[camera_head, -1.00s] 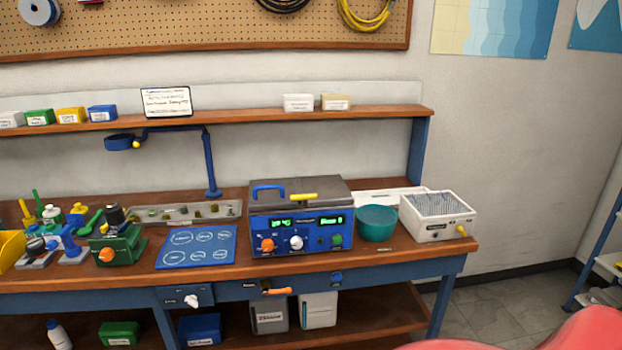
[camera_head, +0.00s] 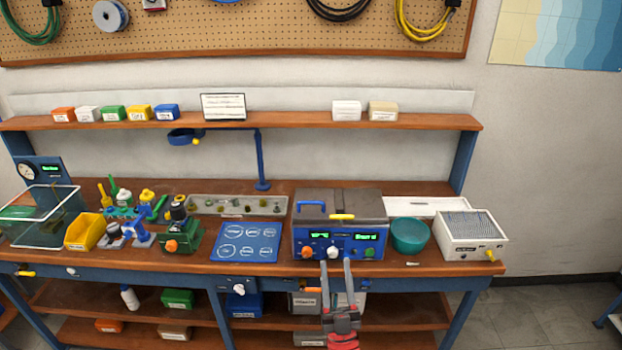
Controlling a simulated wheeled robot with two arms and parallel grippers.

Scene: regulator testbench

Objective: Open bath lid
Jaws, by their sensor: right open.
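The bath (camera_head: 304,246) is a blue box with lit displays and knobs on its front, standing on the bench right of centre. Its grey lid (camera_head: 350,203) lies flat on top and looks closed. A yellow handle (camera_head: 342,217) sits at the lid's front edge, and a blue handle (camera_head: 309,206) is at the left of the top. My right gripper (camera_head: 336,263) is open and empty, with two grey fingers pointing up in front of the bath's lower front, below the yellow handle. I cannot tell whether its fingertips touch the bath. My left gripper is out of view.
A teal bowl (camera_head: 409,235) and a white box with a grid top (camera_head: 471,234) stand right of the bath. A blue mat (camera_head: 246,242) lies to its left, then a green fixture (camera_head: 181,236). A wooden shelf (camera_head: 290,122) runs behind, above the bench.

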